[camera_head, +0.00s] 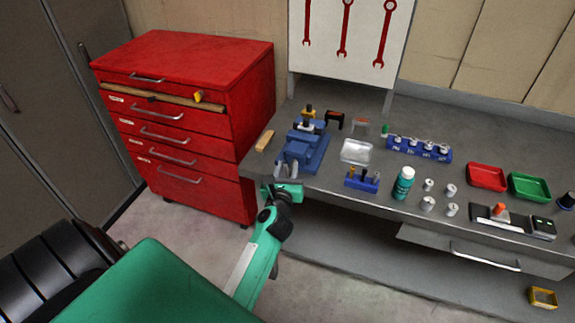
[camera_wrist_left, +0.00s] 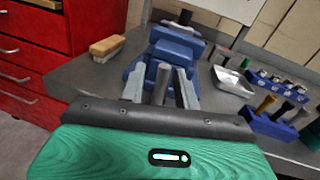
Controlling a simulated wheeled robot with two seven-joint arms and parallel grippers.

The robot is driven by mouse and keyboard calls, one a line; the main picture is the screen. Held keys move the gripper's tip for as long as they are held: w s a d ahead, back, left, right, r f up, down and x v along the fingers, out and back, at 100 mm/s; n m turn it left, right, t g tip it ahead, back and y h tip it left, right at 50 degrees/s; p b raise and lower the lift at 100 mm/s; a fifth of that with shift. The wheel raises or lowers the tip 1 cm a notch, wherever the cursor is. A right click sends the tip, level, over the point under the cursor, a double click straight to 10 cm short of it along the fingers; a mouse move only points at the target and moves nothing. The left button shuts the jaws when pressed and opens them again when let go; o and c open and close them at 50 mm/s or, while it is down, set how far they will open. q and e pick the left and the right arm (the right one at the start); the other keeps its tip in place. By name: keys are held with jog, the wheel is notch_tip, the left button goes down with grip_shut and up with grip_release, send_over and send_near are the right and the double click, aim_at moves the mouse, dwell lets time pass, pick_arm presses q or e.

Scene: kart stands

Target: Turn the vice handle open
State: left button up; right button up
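A blue bench vice (camera_head: 303,148) stands at the left end of the grey workbench. It also fills the upper middle of the left wrist view (camera_wrist_left: 164,62). My left gripper (camera_head: 287,172) is at the front of the vice, by the bench's front edge. Its two fingers (camera_wrist_left: 160,87) are spread apart in the left wrist view. A grey metal rod, seemingly the vice handle (camera_wrist_left: 161,84), shows between them. I cannot tell whether either finger touches it. My right gripper is in neither view.
A wooden-backed brush (camera_head: 265,141) lies left of the vice. A red drawer cabinet (camera_head: 190,70) stands left of the workbench (camera_head: 330,176).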

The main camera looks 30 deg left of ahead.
pick_arm(q)
jog(key=shift+w+a, duration=0.2)
jog(key=shift+w, duration=0.25)
grip_shut()
